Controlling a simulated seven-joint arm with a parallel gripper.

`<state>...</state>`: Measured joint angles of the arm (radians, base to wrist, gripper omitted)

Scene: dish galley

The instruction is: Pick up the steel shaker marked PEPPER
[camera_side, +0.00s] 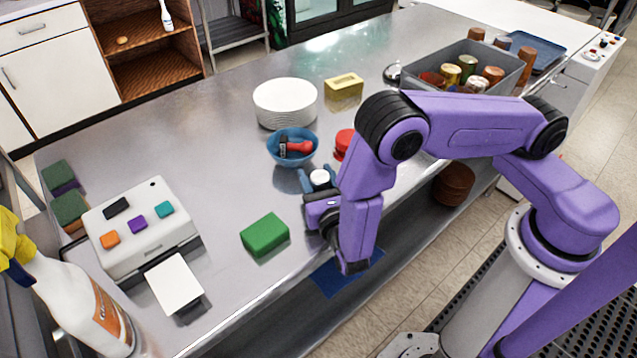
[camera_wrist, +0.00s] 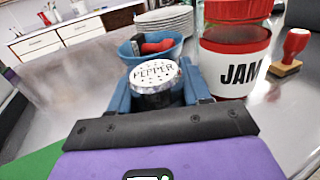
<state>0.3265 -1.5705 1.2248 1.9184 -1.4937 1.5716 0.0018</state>
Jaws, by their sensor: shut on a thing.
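The steel shaker marked PEPPER (camera_wrist: 157,76) stands between the two blue fingers of my gripper (camera_wrist: 158,92) in the wrist view, its label readable on the dotted lid. The fingers are shut on it, one on each side, and hide most of its body. In the side view its pale round top (camera_side: 320,177) shows between the fingertips of my gripper (camera_side: 319,180), close over the steel counter. I cannot tell whether its base touches the counter.
A red-lidded JAM jar (camera_wrist: 235,58) stands close to the right of the shaker. A blue bowl (camera_side: 292,160) holding red and dark items is just behind. Stacked plates (camera_side: 285,104), a green block (camera_side: 265,235), a grey bin (camera_side: 515,70) and a white device (camera_side: 140,238) share the counter (camera_side: 215,150).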

